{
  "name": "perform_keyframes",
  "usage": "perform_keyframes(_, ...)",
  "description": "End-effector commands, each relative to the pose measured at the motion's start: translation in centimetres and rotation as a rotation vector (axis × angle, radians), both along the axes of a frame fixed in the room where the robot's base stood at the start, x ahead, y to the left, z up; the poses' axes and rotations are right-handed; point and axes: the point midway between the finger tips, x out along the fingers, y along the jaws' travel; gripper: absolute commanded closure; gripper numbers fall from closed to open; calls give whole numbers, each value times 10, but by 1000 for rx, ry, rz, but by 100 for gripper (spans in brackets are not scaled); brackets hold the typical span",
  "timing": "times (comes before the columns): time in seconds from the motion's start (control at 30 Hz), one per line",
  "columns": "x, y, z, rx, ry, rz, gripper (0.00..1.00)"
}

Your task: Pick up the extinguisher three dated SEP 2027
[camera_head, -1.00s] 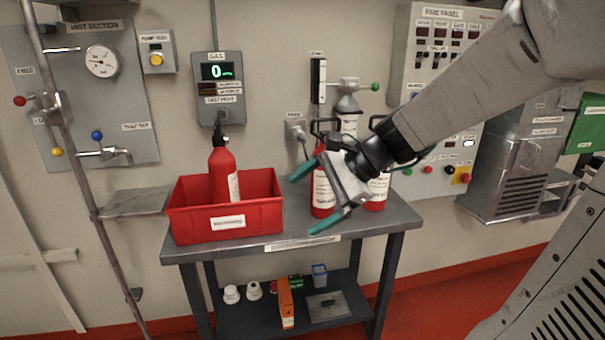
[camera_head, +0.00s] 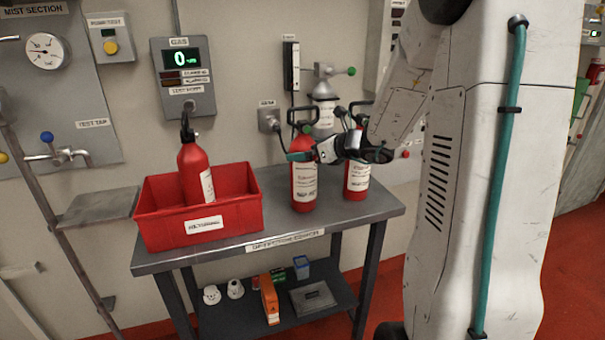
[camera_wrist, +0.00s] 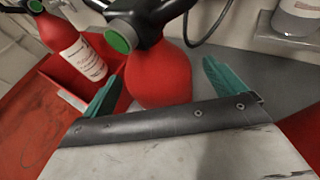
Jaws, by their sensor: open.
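Three red extinguishers show in the head view. One extinguisher (camera_head: 194,172) stands in the red crate, a middle extinguisher (camera_head: 304,188) stands on the table, and a right extinguisher (camera_head: 357,180) stands beside it. Their label dates are too small to read. My gripper (camera_head: 335,152) is open at the upper bodies of the two table extinguishers and partly covers them. In the wrist view, a red extinguisher body (camera_wrist: 160,75) with a green-capped black head lies ahead between the teal fingers, seemingly the middle one. I cannot tell whether the fingers touch it.
The red crate (camera_head: 160,229) fills the table's left side; it also shows in the wrist view with its extinguisher (camera_wrist: 75,50). The grey table (camera_head: 285,222) has bare top at the front. A gas panel (camera_head: 184,80) and a grey bottle (camera_head: 323,112) are behind. Small items sit on the lower shelf.

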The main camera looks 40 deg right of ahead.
Motion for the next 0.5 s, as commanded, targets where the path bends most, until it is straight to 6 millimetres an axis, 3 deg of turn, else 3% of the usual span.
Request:
perform_keyframes(0.13,16,6,-6,0,0,4,5)
perform_keyframes(0.33,16,7,-6,-1,0,4,5)
perform_keyframes(0.5,16,7,-6,-1,0,4,52)
